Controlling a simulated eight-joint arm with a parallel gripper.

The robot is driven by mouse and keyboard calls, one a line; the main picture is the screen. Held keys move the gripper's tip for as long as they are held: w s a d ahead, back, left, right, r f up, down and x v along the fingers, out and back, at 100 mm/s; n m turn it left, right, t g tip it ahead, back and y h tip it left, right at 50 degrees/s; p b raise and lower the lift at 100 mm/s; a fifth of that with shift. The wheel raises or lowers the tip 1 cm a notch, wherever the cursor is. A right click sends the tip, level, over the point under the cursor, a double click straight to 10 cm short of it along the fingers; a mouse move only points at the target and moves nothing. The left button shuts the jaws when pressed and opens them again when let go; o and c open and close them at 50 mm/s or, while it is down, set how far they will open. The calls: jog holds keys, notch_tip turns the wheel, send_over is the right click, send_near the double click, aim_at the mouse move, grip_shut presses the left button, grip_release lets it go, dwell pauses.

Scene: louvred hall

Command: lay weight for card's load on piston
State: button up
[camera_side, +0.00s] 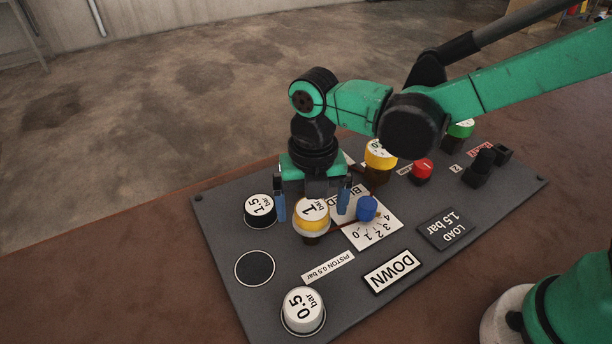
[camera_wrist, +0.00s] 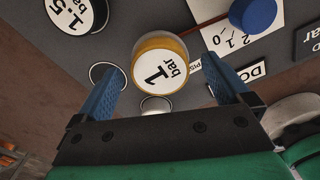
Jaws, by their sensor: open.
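The load card (camera_side: 449,229) reads "LOAD 1.5 bar". A black-sided 1.5 bar weight (camera_side: 260,208) with a white top stands on the grey board at the left; it shows at the top left of the wrist view (camera_wrist: 76,14). A yellow-sided 1 bar weight (camera_side: 311,223) sits raised on a dark, narrower base near the "PISTON 0.5 bar" label (camera_side: 328,267). My gripper (camera_side: 312,212) is open, with its blue fingers on either side of this weight, apparently apart from it; the wrist view shows gaps (camera_wrist: 159,74). The piston itself cannot be told clearly.
A white 0.5 bar weight (camera_side: 303,309) stands at the near edge. A dark empty round spot (camera_side: 254,268) lies between it and the 1.5 bar weight. A blue knob (camera_side: 367,207), a "DOWN" sign (camera_side: 392,271) and a red button (camera_side: 422,171) are to the right.

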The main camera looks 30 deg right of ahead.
aim_at(312, 209)
notch_tip(312, 209, up, 12)
jog(key=s+d+f+m+t, duration=0.1)
jog(key=d+m, duration=0.4)
jog(key=m, duration=0.5)
jog(key=s+d+f+m+t, duration=0.1)
jog(key=d+m, duration=0.4)
jog(key=m, duration=0.6)
jog(key=s+d+f+m+t, duration=0.1)
jog(key=d+m+t, duration=0.4)
jog(key=m, duration=0.5)
jog(key=shift+s+d+f, duration=0.25)
jog(key=shift+s+f, duration=0.15)
jog(key=shift+f, duration=0.5)
